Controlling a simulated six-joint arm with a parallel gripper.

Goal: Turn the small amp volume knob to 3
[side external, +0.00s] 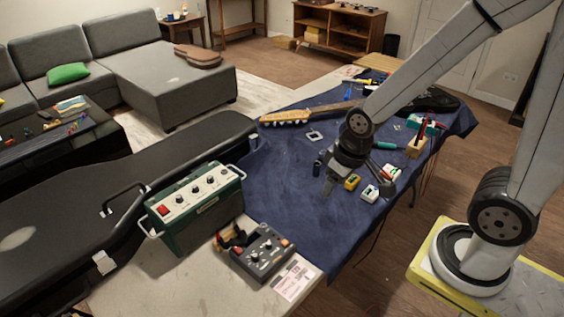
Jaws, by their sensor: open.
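The small amp (205,222) is a green box with a pale top panel, standing at the left of the table next to the black guitar case. Its panel carries a red switch (164,210) and several dark knobs (209,179) in a row. The knob labels and pointer settings are too small to read, so I cannot tell which knob is volume. My gripper (348,183) points down above the blue cloth, to the right of the amp and well apart from it. It is open, and I see nothing held between its fingers.
A dark control box (262,252) with several knobs sits in front of the amp, beside a printed card (294,280). A guitar neck (310,112) lies at the back of the blue cloth (285,190). Small yellow (352,182) and white items lie near my gripper. The cloth's middle is mostly clear.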

